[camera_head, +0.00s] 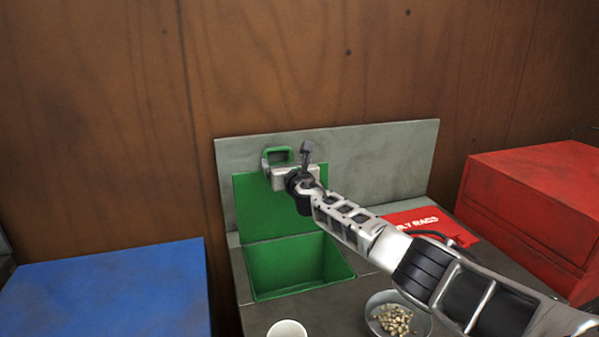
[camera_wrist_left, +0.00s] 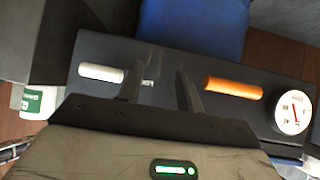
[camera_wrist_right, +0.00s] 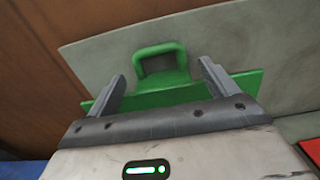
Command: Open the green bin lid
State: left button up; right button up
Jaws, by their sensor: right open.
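The green bin (camera_head: 300,262) is set into the grey bench, and its inside shows empty. Its green lid (camera_head: 265,210) stands raised upright at the back, close to the grey back panel. The lid's green handle (camera_head: 279,153) is at its top edge. My right gripper (camera_head: 288,160) is at the lid's top, by the handle. In the right wrist view its fingers are apart, with the handle (camera_wrist_right: 158,50) showing beyond and between them; I cannot tell whether they touch the lid. My left gripper (camera_wrist_left: 161,68) shows only in the left wrist view, with its fingers apart and nothing visible between them.
A red box (camera_head: 535,205) stands at the right and a blue surface (camera_head: 110,290) at the left. A bowl of small pale pieces (camera_head: 395,318) and a white cup (camera_head: 287,329) are in front. An orange cylinder (camera_wrist_left: 233,87) and a round gauge (camera_wrist_left: 293,114) lie near my left gripper.

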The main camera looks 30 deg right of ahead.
jog(key=s+a, duration=0.1)
jog(key=s, duration=1.2)
jog(key=shift+s+a, duration=0.25)
jog(key=shift+a, duration=0.15)
